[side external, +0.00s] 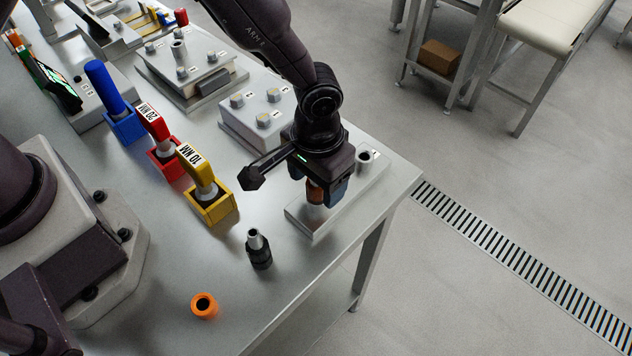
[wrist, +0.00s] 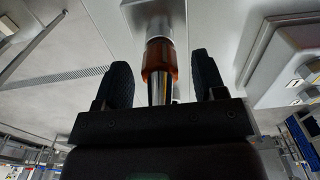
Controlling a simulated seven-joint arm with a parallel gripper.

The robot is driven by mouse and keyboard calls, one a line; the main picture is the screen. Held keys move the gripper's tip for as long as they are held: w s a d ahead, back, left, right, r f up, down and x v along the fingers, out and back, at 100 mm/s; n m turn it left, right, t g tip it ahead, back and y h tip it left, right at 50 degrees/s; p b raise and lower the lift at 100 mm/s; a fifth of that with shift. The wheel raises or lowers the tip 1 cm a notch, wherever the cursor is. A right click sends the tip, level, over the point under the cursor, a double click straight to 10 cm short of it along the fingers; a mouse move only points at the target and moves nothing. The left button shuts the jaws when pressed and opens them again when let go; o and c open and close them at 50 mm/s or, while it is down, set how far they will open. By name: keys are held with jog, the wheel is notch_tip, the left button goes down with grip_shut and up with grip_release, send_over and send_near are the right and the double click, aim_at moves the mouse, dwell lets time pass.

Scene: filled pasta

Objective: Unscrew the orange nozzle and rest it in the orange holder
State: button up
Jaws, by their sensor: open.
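The orange nozzle (wrist: 159,60) has a brown-orange collar and a metal tip. It stands on a metal fitting on a low plate (side external: 302,226) near the table's right edge. My gripper (wrist: 160,78) is open, with one dark finger on each side of the nozzle and a visible gap to each. In the side view my gripper (side external: 322,190) points down over the plate, and the nozzle (side external: 315,193) shows partly between the fingers. The orange holder (side external: 204,306) is a short round cup with a dark, empty opening, standing at the table's front edge.
A black holder with a metal nozzle (side external: 258,250) stands between the orange holder and the plate. Yellow (side external: 209,208), red (side external: 165,163) and blue (side external: 124,128) holders carry tools to the left. A bolted block (side external: 252,120) is behind my gripper. Another metal post (side external: 365,157) stands on the plate.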

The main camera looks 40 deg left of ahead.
jog(key=c, duration=1.1)
jog(key=n, duration=0.2)
jog(key=shift+n, duration=0.3)
jog(key=shift+r, duration=0.2)
notch_tip(320, 180, up, 10)
jog(key=shift+r, duration=0.1)
jog(key=s+m, duration=0.9)
jog(key=s, duration=1.4)
jog(key=shift+m, duration=0.4)
jog(key=f, duration=0.5)
jog(key=shift+s, duration=0.25)
